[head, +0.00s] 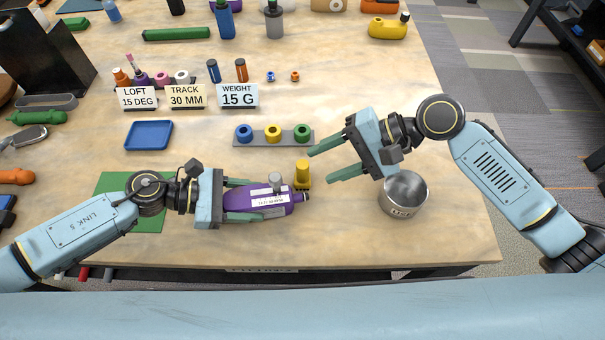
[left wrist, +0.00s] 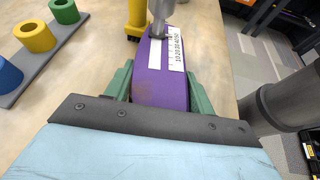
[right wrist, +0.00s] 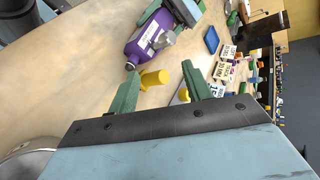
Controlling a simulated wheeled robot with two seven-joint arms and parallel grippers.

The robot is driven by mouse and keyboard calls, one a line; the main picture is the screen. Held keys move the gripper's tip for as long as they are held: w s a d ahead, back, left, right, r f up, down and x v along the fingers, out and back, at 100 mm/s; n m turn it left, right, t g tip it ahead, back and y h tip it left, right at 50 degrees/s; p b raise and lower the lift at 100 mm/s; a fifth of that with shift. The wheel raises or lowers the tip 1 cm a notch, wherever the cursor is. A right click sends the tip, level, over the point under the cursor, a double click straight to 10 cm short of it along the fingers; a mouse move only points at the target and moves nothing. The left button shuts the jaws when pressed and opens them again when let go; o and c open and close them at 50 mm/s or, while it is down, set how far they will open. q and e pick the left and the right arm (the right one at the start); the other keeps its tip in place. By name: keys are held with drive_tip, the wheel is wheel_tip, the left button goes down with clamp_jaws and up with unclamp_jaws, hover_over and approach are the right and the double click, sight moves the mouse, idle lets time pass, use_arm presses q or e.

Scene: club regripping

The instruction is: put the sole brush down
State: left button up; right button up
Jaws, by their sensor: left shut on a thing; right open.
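My left gripper (head: 262,200) is shut on a purple piece (head: 282,206), which lies lengthwise between its green fingers. The purple piece has a white label with a printed scale, clear in the left wrist view (left wrist: 174,50), and a grey metal cylinder on top. A yellow upright piece (head: 303,175) stands on the table just beyond its right end; I cannot tell whether it is the sole brush. My right gripper (head: 318,166) is open and empty, right of the yellow piece.
A grey metal cup (head: 404,208) stands below my right gripper. A grey rack (head: 290,140) with blue, yellow and green rings lies behind the yellow piece. A blue tray (head: 149,135), a green mat (head: 149,222) and signs (head: 238,96) are left. The table's right edge is near the cup.

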sight(307, 165)
drive_tip(key=d+f+m+t+y, duration=0.2)
drive_tip(key=d+m+t, duration=0.3)
drive_tip(key=m, duration=1.1)
drive_tip(key=shift+g, duration=0.6)
drive_tip(key=x, duration=0.5)
drive_tip(key=shift+a+f, duration=0.1)
drive_tip(key=shift+a, duration=0.3)
drive_tip(key=x, duration=0.4)
drive_tip(key=shift+w, duration=0.3)
drive_tip(key=shift+w+a+f, duration=0.1)
drive_tip(key=shift+w+a, duration=0.05)
drive_tip(key=shift+a, duration=0.4)
clamp_jaws()
